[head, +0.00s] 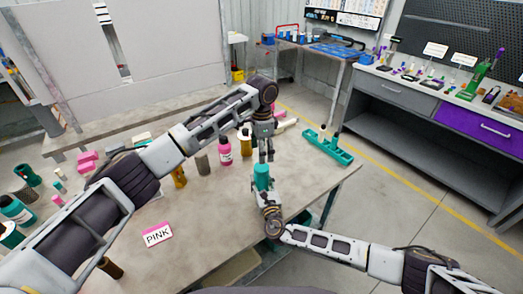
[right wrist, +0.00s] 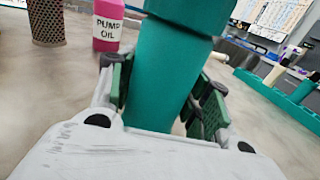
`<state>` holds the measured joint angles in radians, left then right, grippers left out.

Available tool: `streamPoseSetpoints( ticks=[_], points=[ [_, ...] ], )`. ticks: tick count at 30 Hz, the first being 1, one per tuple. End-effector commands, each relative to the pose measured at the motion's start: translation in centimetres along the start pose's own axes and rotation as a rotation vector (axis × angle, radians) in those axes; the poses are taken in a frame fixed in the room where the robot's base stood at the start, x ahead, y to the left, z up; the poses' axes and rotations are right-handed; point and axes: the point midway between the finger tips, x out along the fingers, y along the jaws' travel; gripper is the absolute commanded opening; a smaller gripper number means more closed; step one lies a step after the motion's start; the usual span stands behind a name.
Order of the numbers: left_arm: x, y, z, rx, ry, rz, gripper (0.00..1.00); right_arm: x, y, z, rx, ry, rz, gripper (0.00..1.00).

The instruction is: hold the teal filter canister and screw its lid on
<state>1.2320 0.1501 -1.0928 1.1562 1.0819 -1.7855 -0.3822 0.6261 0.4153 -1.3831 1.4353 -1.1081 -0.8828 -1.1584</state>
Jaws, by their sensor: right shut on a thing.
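The teal filter canister (head: 263,183) stands upright near the front right of the table in the head view. It fills the middle of the right wrist view (right wrist: 160,85), with a wider teal band, perhaps its lid (right wrist: 185,12), at the top edge. My right gripper (right wrist: 163,100) is shut on the canister's body, with a green pad on each side. My left gripper (head: 265,155) points down directly above the canister's top. Its fingertips are too small to tell whether they are open or grip the lid.
A pink pump oil bottle (head: 225,152) and a brown mesh cylinder (head: 202,164) stand left of my left gripper. A teal rack (head: 322,148) lies to the right on the table. Several bottles and pink blocks crowd the left side.

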Motion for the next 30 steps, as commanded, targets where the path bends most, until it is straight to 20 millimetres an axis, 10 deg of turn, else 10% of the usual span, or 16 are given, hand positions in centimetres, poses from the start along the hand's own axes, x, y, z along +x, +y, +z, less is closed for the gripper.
streamPoseSetpoints(
  ticks=[30],
  points=[
    [0.0, 0.08, 0.17, -0.807, -0.008, 0.0, 0.69, 0.0, -0.01, -0.01, 0.0, 0.0, 0.0, 0.0]
  ],
)
